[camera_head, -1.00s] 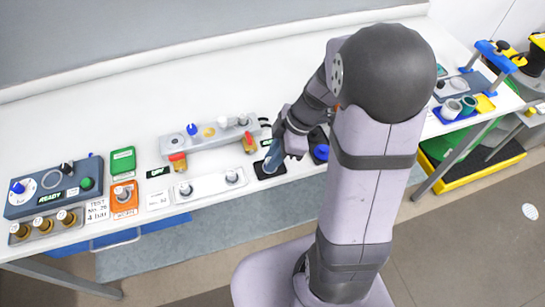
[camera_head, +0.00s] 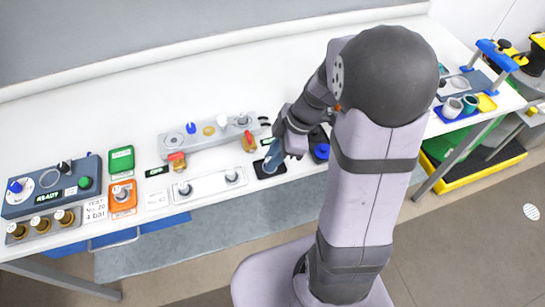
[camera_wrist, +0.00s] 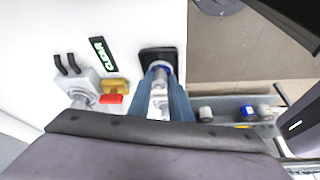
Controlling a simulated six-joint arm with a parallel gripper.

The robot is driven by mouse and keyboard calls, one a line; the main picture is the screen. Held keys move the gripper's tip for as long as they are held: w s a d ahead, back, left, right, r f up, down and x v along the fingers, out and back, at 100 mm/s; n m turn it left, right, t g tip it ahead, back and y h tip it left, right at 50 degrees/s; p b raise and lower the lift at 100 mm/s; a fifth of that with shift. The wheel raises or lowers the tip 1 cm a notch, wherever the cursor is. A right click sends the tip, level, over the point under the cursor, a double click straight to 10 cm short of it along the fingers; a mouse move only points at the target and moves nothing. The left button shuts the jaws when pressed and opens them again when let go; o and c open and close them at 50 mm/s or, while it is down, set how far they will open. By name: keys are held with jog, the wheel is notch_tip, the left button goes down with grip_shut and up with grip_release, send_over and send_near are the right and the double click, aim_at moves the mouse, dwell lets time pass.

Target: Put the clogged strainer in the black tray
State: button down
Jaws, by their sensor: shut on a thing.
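The small black tray (camera_head: 260,172) lies near the table's front edge, beside the grey manifold. In the wrist view the black tray (camera_wrist: 150,53) is straight ahead of the fingertips. My gripper (camera_head: 271,161) is over the tray, its fingers pointing down. The fingers hide much of the strainer. I cannot tell whether it touches the tray floor.
A grey manifold (camera_head: 205,136) with red and yellow handles stands just left of the gripper. A light plate with two knobs (camera_head: 208,186) lies to the left of the tray. A dark block with a blue knob (camera_head: 320,151) stands close on the right. The rear tabletop is clear.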

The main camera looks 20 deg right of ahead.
dwell(0.3)
jog(key=c, duration=1.5)
grip_release()
jog(key=shift+c, duration=0.2)
jog(key=shift+o, duration=0.7)
jog(key=shift+o, duration=1)
jog(key=shift+r, duration=0.2)
jog(key=shift+r+p, duration=0.8)
jog(key=shift+r, duration=0.25)
